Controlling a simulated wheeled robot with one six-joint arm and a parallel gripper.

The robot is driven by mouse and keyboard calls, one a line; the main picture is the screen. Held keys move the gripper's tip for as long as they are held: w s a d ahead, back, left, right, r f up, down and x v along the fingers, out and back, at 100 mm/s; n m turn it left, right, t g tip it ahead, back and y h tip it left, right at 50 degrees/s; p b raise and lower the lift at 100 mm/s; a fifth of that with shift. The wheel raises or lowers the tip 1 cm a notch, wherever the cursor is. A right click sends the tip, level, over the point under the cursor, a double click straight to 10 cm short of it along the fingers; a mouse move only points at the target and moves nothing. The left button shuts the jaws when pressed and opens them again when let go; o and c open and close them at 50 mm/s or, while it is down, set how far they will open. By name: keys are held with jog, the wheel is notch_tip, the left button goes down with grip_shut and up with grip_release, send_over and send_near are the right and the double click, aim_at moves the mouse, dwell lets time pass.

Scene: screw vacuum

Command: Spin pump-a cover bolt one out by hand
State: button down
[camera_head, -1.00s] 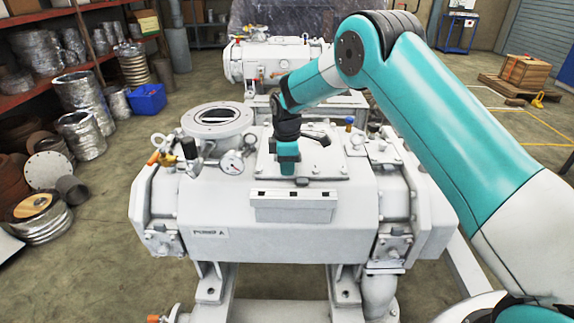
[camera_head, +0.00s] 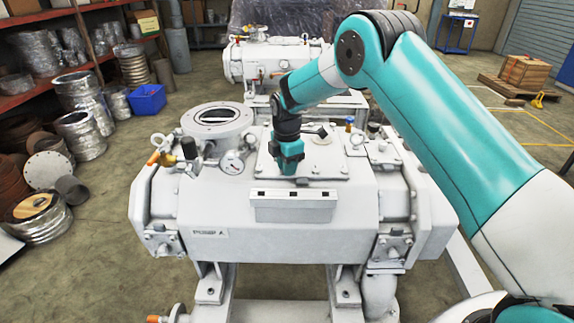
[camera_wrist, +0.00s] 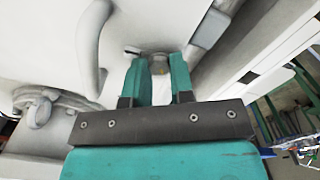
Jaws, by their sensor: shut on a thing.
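Pump A (camera_head: 300,235) is the large white machine in front of me, with a label at its front left. Its flat top cover (camera_head: 325,165) lies on the upper side. My gripper (camera_head: 288,172) points down at the front edge of this cover. In the wrist view my gripper's two teal fingers (camera_wrist: 158,72) are close together around a small grey bolt (camera_wrist: 158,62). The gripper is shut on it. The fingers hide part of the bolt, and I cannot tell how far it stands out of the cover.
A grey box ledge (camera_head: 293,207) juts out just in front of the gripper. A second white pump (camera_head: 262,62) is behind. Shelves line the left.

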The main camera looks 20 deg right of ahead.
jog(key=shift+s+f, duration=0.15)
jog(key=shift+f, duration=0.15)
jog(key=c, duration=1)
grip_release()
jog(key=shift+d+r, duration=0.1)
jog(key=shift+r, duration=0.15)
jog(key=shift+w+r, duration=0.15)
jog(key=shift+w, duration=0.05)
notch_tip(320, 180, up, 17)
jog(key=shift+b, duration=0.8)
